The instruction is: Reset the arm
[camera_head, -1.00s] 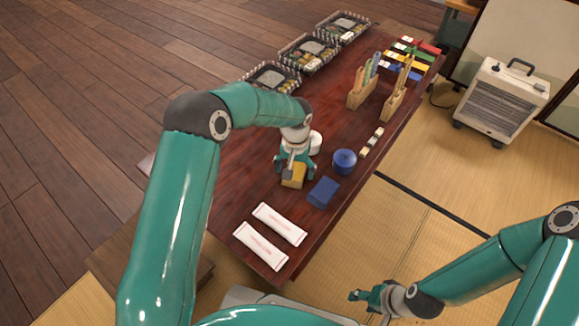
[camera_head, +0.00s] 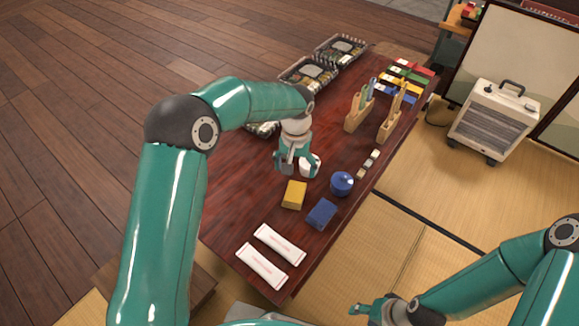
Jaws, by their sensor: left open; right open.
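My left gripper (camera_head: 297,168) is open above the dark red low table (camera_head: 225,215), beside a white cup-like item (camera_head: 309,165) that it partly hides. I cannot tell whether it touches that item. A yellow block (camera_head: 294,195) lies on the table just in front of this gripper, apart from it. A blue block (camera_head: 321,213) lies to the right of the yellow one. My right gripper (camera_head: 365,309) is open and empty at the bottom, over the tatami to the right of the table.
A blue lidded pot (camera_head: 341,183) stands near the right table edge. White packets (camera_head: 279,244) lie in front. Wooden holders (camera_head: 359,110), bento boxes (camera_head: 308,74) and coloured packs (camera_head: 408,80) stand farther back. A heater (camera_head: 494,118) stands on the tatami (camera_head: 450,215).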

